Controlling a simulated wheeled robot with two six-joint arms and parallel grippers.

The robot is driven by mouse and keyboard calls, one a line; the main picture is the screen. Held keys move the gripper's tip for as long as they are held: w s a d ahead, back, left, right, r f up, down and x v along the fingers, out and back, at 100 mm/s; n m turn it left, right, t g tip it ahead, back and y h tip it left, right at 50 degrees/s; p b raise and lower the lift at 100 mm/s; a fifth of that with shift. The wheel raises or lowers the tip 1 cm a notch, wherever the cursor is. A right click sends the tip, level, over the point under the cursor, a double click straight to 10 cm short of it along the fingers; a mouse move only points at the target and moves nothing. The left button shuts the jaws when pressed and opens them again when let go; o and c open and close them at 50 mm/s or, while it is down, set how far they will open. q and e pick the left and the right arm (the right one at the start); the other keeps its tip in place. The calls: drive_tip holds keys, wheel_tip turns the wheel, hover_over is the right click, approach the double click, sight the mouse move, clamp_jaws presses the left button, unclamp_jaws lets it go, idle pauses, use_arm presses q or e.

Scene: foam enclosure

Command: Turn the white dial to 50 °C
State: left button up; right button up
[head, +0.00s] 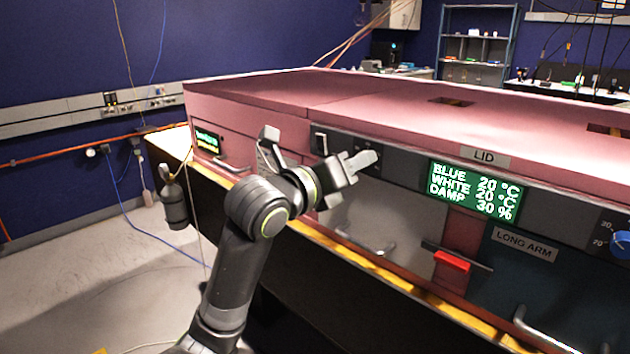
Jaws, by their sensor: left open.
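I cannot make out the white dial; part of the dark upper panel is hidden behind my left gripper. My left gripper (352,168) is open, in front of that panel to the left of the display. I see nothing between its fingers, and I cannot tell whether it touches the panel. My right gripper is not in view.
The pink foam enclosure (390,97) has a LID label. A blue dial (621,245) is at the right edge. A red handle (452,261) sits below the display. Metal handles (545,332) stick out low along the front. Open floor (80,270) is at left.

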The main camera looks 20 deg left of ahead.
use_arm(q)
drive_tip(key=b+v, duration=1.3)
drive_tip(key=v, duration=0.3)
drive_tip(key=shift+s+a+b, duration=0.15)
drive_tip(key=shift+s+b, duration=0.15)
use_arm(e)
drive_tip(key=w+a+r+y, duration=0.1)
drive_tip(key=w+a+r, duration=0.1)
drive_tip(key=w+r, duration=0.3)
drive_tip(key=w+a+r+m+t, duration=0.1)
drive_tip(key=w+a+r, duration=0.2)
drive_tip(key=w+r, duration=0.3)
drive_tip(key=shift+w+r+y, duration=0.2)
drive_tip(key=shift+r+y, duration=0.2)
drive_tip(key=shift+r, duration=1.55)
